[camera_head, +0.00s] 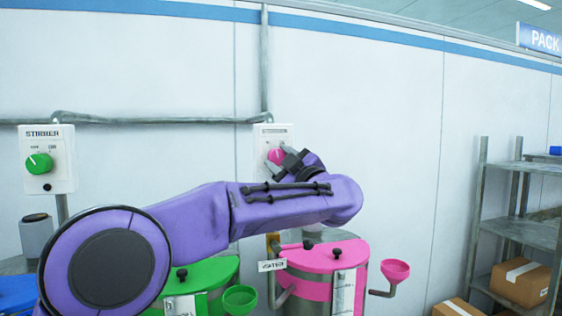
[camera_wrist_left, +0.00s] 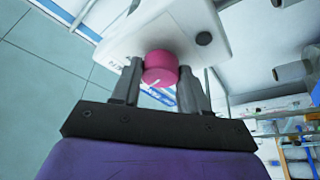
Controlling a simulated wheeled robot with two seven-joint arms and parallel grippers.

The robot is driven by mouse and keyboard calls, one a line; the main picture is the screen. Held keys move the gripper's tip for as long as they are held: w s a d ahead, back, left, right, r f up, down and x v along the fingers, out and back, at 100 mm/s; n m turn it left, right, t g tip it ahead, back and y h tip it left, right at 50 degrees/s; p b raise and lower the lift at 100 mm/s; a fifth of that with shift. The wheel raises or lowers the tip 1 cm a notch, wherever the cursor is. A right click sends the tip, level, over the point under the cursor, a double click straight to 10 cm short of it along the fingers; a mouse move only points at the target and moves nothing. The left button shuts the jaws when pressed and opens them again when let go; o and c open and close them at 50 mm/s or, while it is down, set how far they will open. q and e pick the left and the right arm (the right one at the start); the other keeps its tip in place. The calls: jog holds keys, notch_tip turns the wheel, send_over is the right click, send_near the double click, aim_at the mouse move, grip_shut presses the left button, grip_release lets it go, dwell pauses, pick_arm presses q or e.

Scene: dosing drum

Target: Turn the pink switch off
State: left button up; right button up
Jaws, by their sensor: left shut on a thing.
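The pink switch is a round knob (camera_head: 276,156) on a white wall box (camera_head: 262,135) in the head view. It also shows in the left wrist view as a pink knob (camera_wrist_left: 160,69) with a white pointer line, on the white box (camera_wrist_left: 170,28). My left gripper (camera_head: 281,160) is at the knob, with one finger on each side, shut on it. In the left wrist view the fingers of the left gripper (camera_wrist_left: 160,88) flank the knob. The knob's label is too small to read. My right gripper is not in view.
A second white box (camera_head: 47,175) with a green knob (camera_head: 39,164) is on the wall at the left. Below stand a green drum (camera_head: 210,272) and a pink drum (camera_head: 325,255) with a pink funnel (camera_head: 396,270). A grey shelf (camera_head: 530,232) with cardboard boxes stands at the right.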

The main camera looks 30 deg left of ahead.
pick_arm(q)
jog(key=shift+n+g, duration=0.6)
jog(key=shift+n, duration=1.4)
jog(key=o, duration=1.1)
jog(key=shift+c, duration=0.2)
jog(key=shift+d+f, duration=0.1)
jog(key=shift+d, duration=0.3)
jog(key=b+v, duration=0.3)
jog(key=v, duration=0.6)
jog(key=shift+s+d, duration=0.2)
jog(key=shift+d, duration=0.2)
